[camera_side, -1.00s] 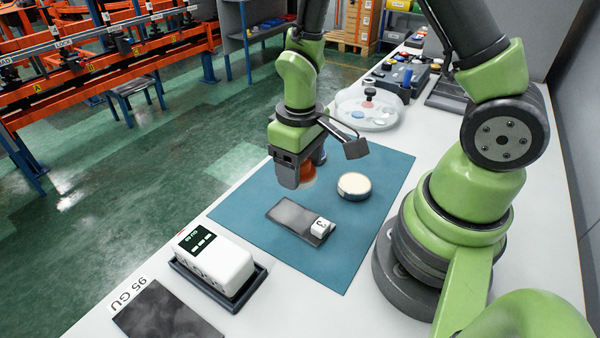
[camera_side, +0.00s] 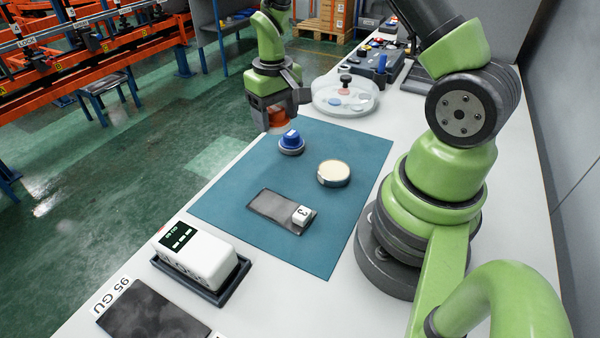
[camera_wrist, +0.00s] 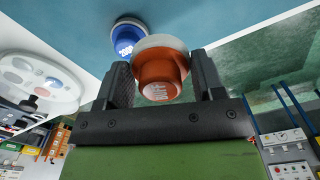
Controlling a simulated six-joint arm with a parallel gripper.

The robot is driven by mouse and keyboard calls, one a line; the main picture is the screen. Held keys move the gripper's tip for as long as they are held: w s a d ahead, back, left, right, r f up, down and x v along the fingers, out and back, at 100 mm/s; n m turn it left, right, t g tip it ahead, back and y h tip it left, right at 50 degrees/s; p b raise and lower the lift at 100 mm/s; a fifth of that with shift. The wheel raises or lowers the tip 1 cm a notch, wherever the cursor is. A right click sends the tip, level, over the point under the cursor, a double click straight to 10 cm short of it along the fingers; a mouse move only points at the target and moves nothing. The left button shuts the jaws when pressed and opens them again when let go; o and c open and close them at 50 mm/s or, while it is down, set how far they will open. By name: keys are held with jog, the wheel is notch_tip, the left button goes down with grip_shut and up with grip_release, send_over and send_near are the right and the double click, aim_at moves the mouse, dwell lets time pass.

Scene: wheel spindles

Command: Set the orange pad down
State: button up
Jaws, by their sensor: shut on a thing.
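The orange pad (camera_side: 279,117) is between the fingers of my gripper (camera_side: 272,114), at the far left corner of the blue mat in the side view. In the wrist view the orange pad (camera_wrist: 162,78) has a pale round rim and white lettering that I cannot read surely. The fingers of my gripper (camera_wrist: 163,88) are shut on its two sides. The pad appears held above the surface; the exact gap is hard to tell. A blue pad (camera_side: 291,139) stands on the mat close by, also visible in the wrist view (camera_wrist: 128,36), apart from the orange one.
The mat (camera_side: 235,195) also bears a round cream-topped disc (camera_side: 334,171) and a dark plate (camera_side: 268,205) with a white cube (camera_side: 302,214). A clear round dish (camera_side: 325,100) stands beyond. A white device (camera_side: 197,255) sits in a tray at the front. The mat's left side is bare.

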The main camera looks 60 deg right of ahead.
jog(key=d+r+m, duration=0.1)
jog(key=d+m, duration=0.4)
jog(key=d, duration=0.9)
send_over(306, 128)
notch_tip(306, 128, down, 5)
jog(key=shift+d+r, duration=0.1)
jog(key=shift+d, duration=0.05)
jog(key=shift+w+f, duration=0.1)
jog(key=shift+f, duration=2.3)
jog(key=shift+f, duration=0.1)
jog(key=o, duration=0.9)
